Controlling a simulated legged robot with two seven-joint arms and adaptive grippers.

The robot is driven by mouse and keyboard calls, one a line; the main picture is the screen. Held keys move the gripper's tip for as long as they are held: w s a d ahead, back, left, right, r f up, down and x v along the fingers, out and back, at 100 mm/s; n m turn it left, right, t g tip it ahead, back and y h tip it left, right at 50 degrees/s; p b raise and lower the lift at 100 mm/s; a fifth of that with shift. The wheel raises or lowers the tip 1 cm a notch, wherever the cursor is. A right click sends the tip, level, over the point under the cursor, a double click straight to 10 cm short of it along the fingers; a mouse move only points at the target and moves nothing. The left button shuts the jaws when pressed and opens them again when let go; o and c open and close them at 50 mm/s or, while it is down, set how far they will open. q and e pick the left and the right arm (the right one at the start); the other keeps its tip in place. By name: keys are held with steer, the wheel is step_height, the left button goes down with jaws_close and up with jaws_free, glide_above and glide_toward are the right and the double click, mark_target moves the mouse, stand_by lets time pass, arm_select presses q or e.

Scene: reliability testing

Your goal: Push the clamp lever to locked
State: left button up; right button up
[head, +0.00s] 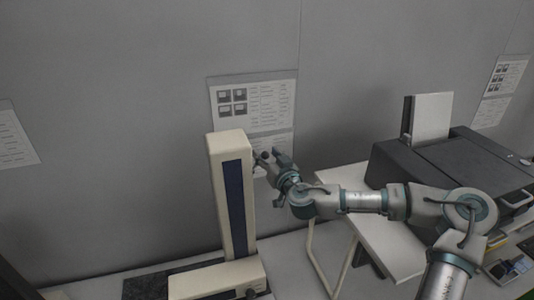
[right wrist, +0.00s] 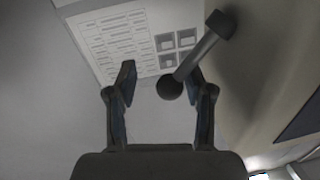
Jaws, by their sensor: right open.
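The clamp lever (right wrist: 201,50) shows in the right wrist view as a dark rod with a round knob (right wrist: 170,87) at its near end. It comes off the side of the beige upright column (head: 222,185), which has a dark blue strip down its front. My right gripper (head: 265,158) is at the column's right side, near its top. Its fingers are open, and in the right wrist view the knob appears between them, nearer the right finger. I cannot tell whether either finger touches it. My left gripper is not in view.
The column stands on a beige base (head: 215,280) on a grey bench. A white table (head: 385,240) with a dark printer (head: 450,165) is at the right. Printed sheets (head: 252,105) hang on the grey wall behind. Free bench lies between column and table.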

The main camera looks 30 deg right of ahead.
steer(key=shift+d, duration=0.1)
steer(key=shift+a, duration=0.35)
steer(key=shift+a+r, duration=0.15)
steer(key=shift+a, duration=0.5)
jaws_close()
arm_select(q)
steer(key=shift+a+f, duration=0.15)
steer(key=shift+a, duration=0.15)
arm_select(e)
steer(key=shift+d, duration=0.1)
steer(key=shift+f+n+b, duration=0.2)
steer(key=shift+n+b, duration=0.4)
steer(key=shift+b, duration=0.4)
steer(key=shift+a+r+n+b, duration=0.1)
steer(key=shift+a+n+b, duration=0.1)
steer(key=shift+n+b, duration=0.15)
steer(key=shift+a+r+n, duration=0.1)
steer(key=shift+r+n, duration=0.1)
steer(key=shift+n, duration=0.05)
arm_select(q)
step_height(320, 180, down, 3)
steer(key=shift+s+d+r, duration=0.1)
